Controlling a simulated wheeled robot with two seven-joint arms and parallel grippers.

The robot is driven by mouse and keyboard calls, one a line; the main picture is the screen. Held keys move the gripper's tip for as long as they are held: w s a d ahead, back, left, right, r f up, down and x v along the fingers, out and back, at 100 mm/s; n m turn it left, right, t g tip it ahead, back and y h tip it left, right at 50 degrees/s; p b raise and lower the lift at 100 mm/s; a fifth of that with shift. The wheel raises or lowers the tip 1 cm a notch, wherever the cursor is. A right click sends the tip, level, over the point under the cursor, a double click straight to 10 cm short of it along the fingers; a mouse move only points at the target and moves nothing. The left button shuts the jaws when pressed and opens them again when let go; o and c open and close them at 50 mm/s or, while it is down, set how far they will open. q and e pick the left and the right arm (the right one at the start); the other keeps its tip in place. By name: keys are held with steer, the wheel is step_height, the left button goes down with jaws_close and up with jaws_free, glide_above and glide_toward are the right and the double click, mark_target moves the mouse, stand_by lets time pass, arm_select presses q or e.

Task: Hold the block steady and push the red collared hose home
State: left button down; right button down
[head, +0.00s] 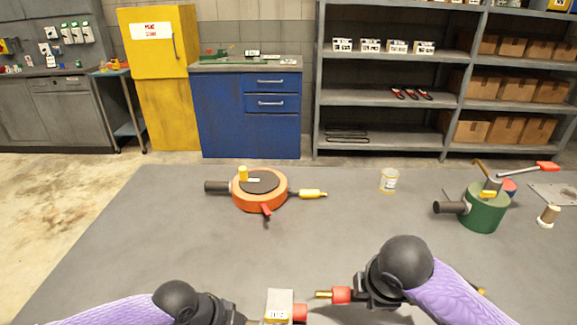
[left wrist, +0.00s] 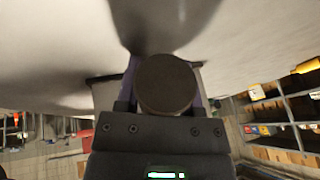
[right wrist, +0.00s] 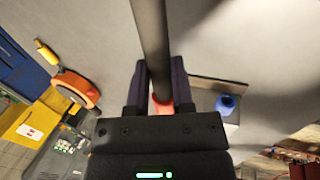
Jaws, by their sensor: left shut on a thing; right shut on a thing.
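The pale grey block (head: 280,298) with a yellow-edged label is at the bottom middle of the head view, partly cut off by the picture edge. A red piece (head: 300,312) shows at its right side. My left gripper (head: 248,320) is shut at the block's left; in the left wrist view a dark round end (left wrist: 165,85) hides the grip. My right gripper (head: 358,294) is shut on the red collared hose (head: 342,295). Its brass tip points left toward the block, with a visible gap. The right wrist view shows the red collar (right wrist: 161,106) between the fingers.
An orange round housing (head: 259,200) with side fittings sits mid-table. A tin (head: 389,180) and a green pump-like unit (head: 483,212) stand farther right. A small pale spool (head: 548,216) is at the right edge. The table between the housing and my grippers is clear.

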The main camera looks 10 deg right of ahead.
arm_select(q)
steer(key=shift+c, duration=0.7)
jaws_free()
